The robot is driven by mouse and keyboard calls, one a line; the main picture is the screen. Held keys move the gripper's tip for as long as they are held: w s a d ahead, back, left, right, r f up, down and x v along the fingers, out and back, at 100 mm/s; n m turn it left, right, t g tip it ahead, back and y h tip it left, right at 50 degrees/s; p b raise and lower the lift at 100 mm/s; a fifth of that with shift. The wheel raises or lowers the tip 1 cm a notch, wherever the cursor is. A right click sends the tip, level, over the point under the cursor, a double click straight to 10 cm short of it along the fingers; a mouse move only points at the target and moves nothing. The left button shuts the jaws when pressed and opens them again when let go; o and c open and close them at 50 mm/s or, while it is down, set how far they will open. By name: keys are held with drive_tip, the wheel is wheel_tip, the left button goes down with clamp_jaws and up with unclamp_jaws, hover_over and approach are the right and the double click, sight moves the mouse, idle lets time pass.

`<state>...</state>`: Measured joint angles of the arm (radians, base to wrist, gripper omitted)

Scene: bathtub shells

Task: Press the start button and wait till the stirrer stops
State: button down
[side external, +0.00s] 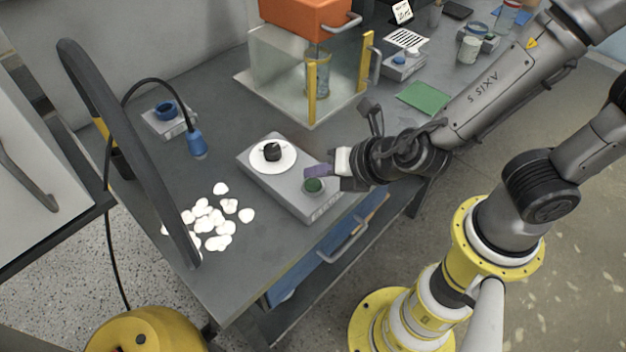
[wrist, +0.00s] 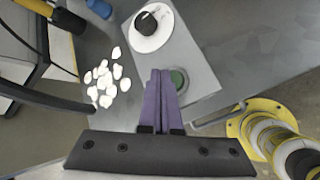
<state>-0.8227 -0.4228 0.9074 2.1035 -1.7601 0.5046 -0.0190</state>
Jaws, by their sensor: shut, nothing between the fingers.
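The stirrer (side external: 290,182) is a grey box on the bench. It has a round white plate (side external: 284,164) with a small black object (side external: 272,151) on it. A green round button (side external: 313,186) sits at the near right end of the box; it also shows in the wrist view (wrist: 179,79). My gripper (side external: 318,171) has purple fingers, which are shut and empty. In the wrist view the fingertips (wrist: 160,73) are just left of the button and partly cover its left edge. I cannot tell whether they touch it.
White shells (side external: 214,220) lie scattered left of the stirrer. A glass-walled cabinet with an orange top (side external: 305,17) stands behind. A blue lamp-like tool (side external: 196,143) hangs at the left, beside a dark curved arch (side external: 130,140). A green mat (side external: 423,97) lies at the back right.

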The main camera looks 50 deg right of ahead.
sight(318, 184)
drive_tip(key=shift+r, duration=2.4)
drive_tip(key=shift+w+d, duration=0.2)
drive_tip(key=shift+d, duration=0.1)
drive_tip(key=w+d+r+m+t+h, duration=0.1)
drive_tip(key=w+d+r+m+h, duration=0.15)
drive_tip(key=d+r+m, duration=0.5)
drive_tip(key=s+d+r+m+g+h, duration=0.1)
drive_tip(key=s+d+r+m, duration=0.1)
drive_tip(key=s+d+m, duration=0.3)
drive_tip(key=d+r+m+h, duration=0.1)
drive_tip(key=d+m+h, duration=0.15)
drive_tip(key=d, duration=0.55)
drive_tip(key=s+a+m+g+y, duration=0.1)
drive_tip(key=s+a+m+y, duration=0.1)
drive_tip(key=s+m, duration=0.4)
drive_tip(key=s+a+f+m+g+y, duration=0.1)
drive_tip(key=s+a+m+g+y, duration=0.1)
drive_tip(key=s+m, duration=0.3)
drive_tip(key=shift+s+f+m+g+y, duration=0.3)
drive_tip(key=shift+m+y, duration=0.2)
drive_tip(key=shift+m, duration=0.6)
drive_tip(key=shift+r, duration=0.1)
idle(1.0)
